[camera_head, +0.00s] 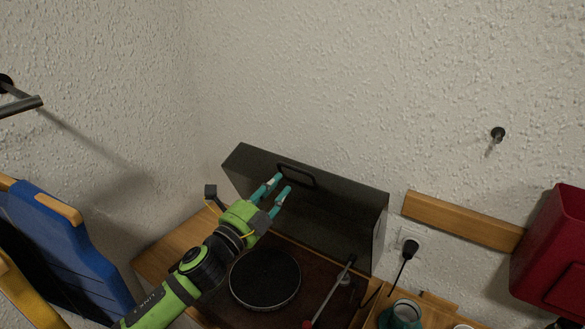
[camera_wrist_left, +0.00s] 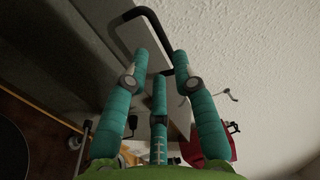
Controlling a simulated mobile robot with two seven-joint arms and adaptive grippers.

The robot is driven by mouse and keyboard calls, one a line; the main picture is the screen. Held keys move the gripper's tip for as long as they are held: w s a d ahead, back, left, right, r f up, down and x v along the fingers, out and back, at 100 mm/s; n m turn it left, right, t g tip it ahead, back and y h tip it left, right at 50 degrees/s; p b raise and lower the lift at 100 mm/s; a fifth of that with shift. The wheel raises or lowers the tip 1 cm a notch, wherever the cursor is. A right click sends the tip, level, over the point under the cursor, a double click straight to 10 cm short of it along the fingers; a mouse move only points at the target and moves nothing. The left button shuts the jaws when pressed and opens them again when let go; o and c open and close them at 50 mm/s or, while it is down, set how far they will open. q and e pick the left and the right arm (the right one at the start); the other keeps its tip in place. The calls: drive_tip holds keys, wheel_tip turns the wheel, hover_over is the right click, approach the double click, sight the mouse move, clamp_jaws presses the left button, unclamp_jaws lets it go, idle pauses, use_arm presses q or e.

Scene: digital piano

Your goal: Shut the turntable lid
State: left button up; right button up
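The turntable lid (camera_head: 345,215) is a dark, see-through cover standing raised at the back of the turntable, near the wall. A black loop handle (camera_head: 297,175) is on its upper part; it also shows in the left wrist view (camera_wrist_left: 151,17). The turntable has a round black platter (camera_head: 265,279) and a tonearm (camera_head: 333,293). My left gripper (camera_head: 279,187) is above the platter, close to the handle, with its teal fingers apart. In the left wrist view the fingers (camera_wrist_left: 160,62) point toward the handle, with nothing held between them; contact is unclear. My right gripper is not in view.
A plugged-in black cable (camera_head: 409,250) and a wooden wall rail (camera_head: 460,220) are right of the lid. A green cup (camera_head: 401,314) stands at lower right. A red object (camera_head: 555,255) is at far right, and a blue panel (camera_head: 65,255) at left.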

sight(292, 169)
use_arm(q)
drive_tip(key=b+x, duration=0.2)
drive_tip(key=x, duration=0.5)
clamp_jaws()
